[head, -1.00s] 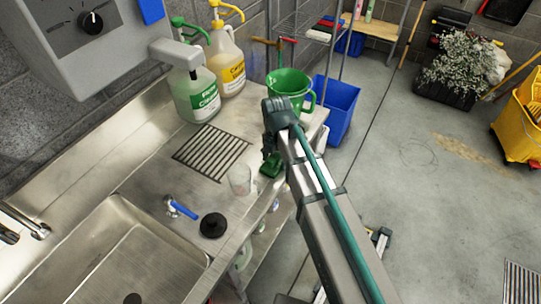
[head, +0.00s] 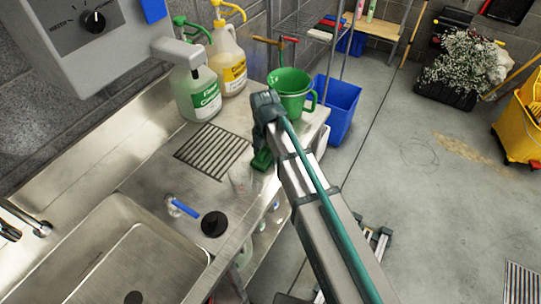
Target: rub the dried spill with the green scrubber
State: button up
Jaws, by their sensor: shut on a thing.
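The green scrubber (head: 262,160) is at the near edge of the steel counter, just beyond a pale, whitish patch (head: 240,179) that looks like the dried spill. My gripper (head: 262,150) is shut on the scrubber from above, its fingers partly hidden by my own wrist. The scrubber is low over the counter, close to the right side of the patch. I cannot tell whether it touches the counter or overlaps the patch's edge.
A drain grate (head: 213,150) lies left of the scrubber. A green jug (head: 291,92) stands behind my wrist. A black stopper (head: 214,224) and a blue-handled valve (head: 184,207) are near the sink (head: 130,255). Cleaner bottles (head: 197,95) stand at the back. A blue bin (head: 337,108) is at right.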

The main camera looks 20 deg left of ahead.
jog(key=shift+w+a, duration=0.3)
jog(key=shift+a, duration=0.55)
notch_tip(320, 180, up, 4)
jog(key=shift+s+f+p, duration=0.1)
jog(key=shift+f+p, duration=0.15)
jog(key=shift+p, duration=0.7)
jog(key=shift+r+p, duration=1.55)
jog(key=shift+r, duration=0.85)
